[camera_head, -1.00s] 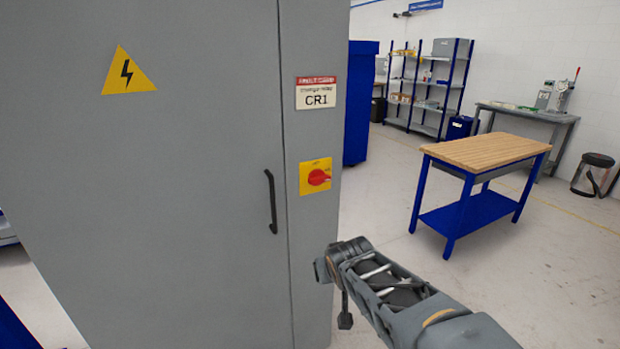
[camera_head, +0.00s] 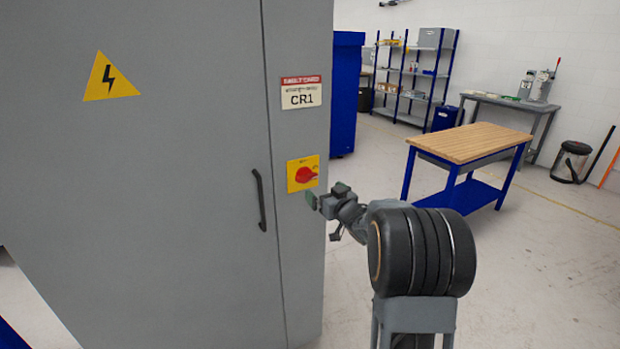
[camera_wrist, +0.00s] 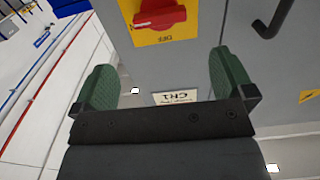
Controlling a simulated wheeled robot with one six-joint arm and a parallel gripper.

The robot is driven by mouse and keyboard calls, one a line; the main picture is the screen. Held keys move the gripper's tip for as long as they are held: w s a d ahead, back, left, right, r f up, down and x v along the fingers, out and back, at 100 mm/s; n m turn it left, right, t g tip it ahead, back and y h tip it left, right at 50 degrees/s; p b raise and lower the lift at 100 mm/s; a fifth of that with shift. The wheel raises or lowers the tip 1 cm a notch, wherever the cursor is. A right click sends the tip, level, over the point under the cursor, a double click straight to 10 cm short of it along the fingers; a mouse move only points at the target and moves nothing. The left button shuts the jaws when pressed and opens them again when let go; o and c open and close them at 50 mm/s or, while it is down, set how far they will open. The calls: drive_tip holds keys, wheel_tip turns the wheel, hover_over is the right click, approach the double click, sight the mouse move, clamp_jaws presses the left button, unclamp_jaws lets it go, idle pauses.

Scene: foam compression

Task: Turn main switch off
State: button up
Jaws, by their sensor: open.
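The main switch is a red rotary knob (camera_head: 306,174) on a yellow plate (camera_head: 292,185), on the right part of the grey cabinet front. In the wrist view the knob (camera_wrist: 160,17) is at the top, its bar lying roughly crosswise, with "OFF" lettering on the plate below it. My gripper (camera_head: 326,198) is just right of and slightly below the switch in the head view. Its green-padded fingers (camera_wrist: 163,80) are apart with nothing between them, and the knob lies beyond their tips. Whether a finger touches the plate cannot be told.
The grey cabinet (camera_head: 180,200) has a black door handle (camera_head: 259,200) left of the switch and a CR1 label (camera_head: 301,93) above it. A wooden-topped blue table (camera_head: 475,143) stands to the right. The floor between is clear.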

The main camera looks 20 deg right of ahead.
sight(309, 178)
drive_tip(key=w, duration=0.3)
drive_tip(key=w+p, duration=0.1)
drive_tip(key=w, duration=0.2)
drive_tip(key=w+a+p, duration=0.1)
drive_tip(key=w, duration=0.2)
drive_tip(key=shift+w, duration=0.35)
drive_tip(key=shift+c, duration=0.5)
drive_tip(key=c, duration=0.7)
